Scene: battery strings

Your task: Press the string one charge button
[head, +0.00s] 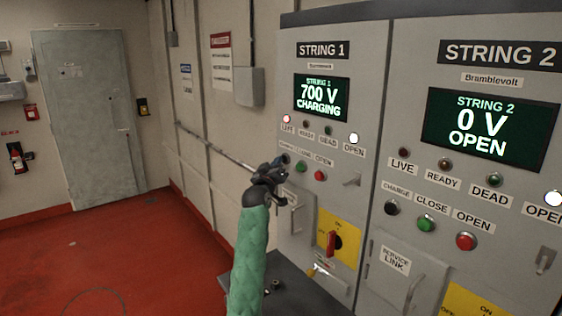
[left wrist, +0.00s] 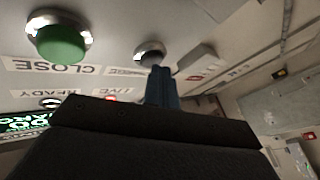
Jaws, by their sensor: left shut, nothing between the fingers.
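The String 1 cabinet (head: 318,22) has a display (head: 321,98) reading "STRING 1 700 V CHARGING". Its green CLOSE button (head: 300,166) and red OPEN button (head: 320,175) sit in a row below the lamps. The left wrist view shows the dark charge button (left wrist: 150,50) beside the green CLOSE button (left wrist: 61,42). My left gripper (left wrist: 161,73) is shut and empty, with its tips at or very near the charge button; I cannot tell whether they touch. My right gripper is out of view.
On String 1, the red LIVE lamp (head: 287,119) and white OPEN lamp (head: 353,138) are lit. A red rotary switch (head: 333,242) on a yellow plate is below. The String 2 cabinet (head: 470,20) stands to the right, its display (head: 490,128) reading "0 V OPEN". Red floor (head: 110,250) is open at left.

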